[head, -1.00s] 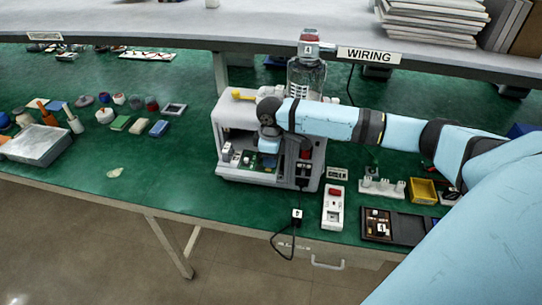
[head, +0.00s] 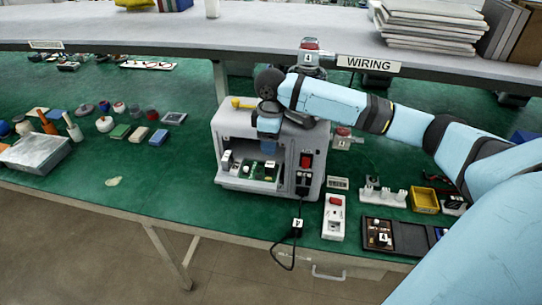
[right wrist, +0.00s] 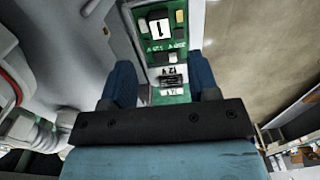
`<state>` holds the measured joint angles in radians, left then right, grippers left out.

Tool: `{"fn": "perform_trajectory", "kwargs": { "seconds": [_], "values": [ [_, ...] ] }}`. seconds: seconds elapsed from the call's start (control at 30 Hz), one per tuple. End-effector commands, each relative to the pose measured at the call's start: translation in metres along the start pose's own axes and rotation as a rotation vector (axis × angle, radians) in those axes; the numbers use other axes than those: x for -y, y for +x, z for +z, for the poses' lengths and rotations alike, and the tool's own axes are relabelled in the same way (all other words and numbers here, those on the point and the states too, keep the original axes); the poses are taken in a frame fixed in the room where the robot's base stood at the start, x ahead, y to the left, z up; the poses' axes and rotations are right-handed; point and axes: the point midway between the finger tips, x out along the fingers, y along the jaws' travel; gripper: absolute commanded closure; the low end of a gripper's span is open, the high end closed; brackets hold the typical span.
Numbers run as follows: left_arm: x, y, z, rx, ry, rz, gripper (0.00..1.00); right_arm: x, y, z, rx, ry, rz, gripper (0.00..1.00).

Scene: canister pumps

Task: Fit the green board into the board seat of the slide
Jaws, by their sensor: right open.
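The green board (head: 269,171) lies in the open front bay of the white machine (head: 228,130), on the slide (head: 240,184). It looks flat, but whether it is fully down in the board seat I cannot tell. In the right wrist view the green board (right wrist: 175,50) carries several dark and pale parts and a label. My right gripper (head: 268,130) is open and empty above the board in the head view. Its two blue fingers stand apart in the right wrist view (right wrist: 162,72), with the board seen between and beyond them. My left gripper is not in view.
A red switch (head: 306,161) sits on the machine's front right. A power strip (head: 334,217) and a black tray (head: 408,238) stand to the right, with a yellow bin (head: 424,200) behind. A shelf (head: 120,30) runs along the back.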

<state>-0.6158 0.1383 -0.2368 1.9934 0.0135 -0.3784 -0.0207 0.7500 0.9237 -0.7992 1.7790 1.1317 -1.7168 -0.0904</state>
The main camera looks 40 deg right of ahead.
Motion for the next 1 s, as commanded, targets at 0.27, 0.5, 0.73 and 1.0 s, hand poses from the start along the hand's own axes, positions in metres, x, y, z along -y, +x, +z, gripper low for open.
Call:
{"fn": "perform_trajectory", "kwargs": {
  "seconds": [0.27,0.5,0.73,1.0],
  "values": [
    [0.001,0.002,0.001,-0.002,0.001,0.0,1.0,0.0,-0.025,0.0,0.001,0.0,0.0,0.45],
    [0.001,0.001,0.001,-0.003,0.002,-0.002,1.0,0.0,-0.026,0.0,0.0,0.0,0.0,0.45],
    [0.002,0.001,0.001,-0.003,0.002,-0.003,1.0,0.0,-0.025,0.0,0.0,0.0,0.0,0.45],
    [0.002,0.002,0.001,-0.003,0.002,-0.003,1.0,0.037,0.006,-0.011,-0.023,-0.042,-0.005,0.45]
  ]
}}
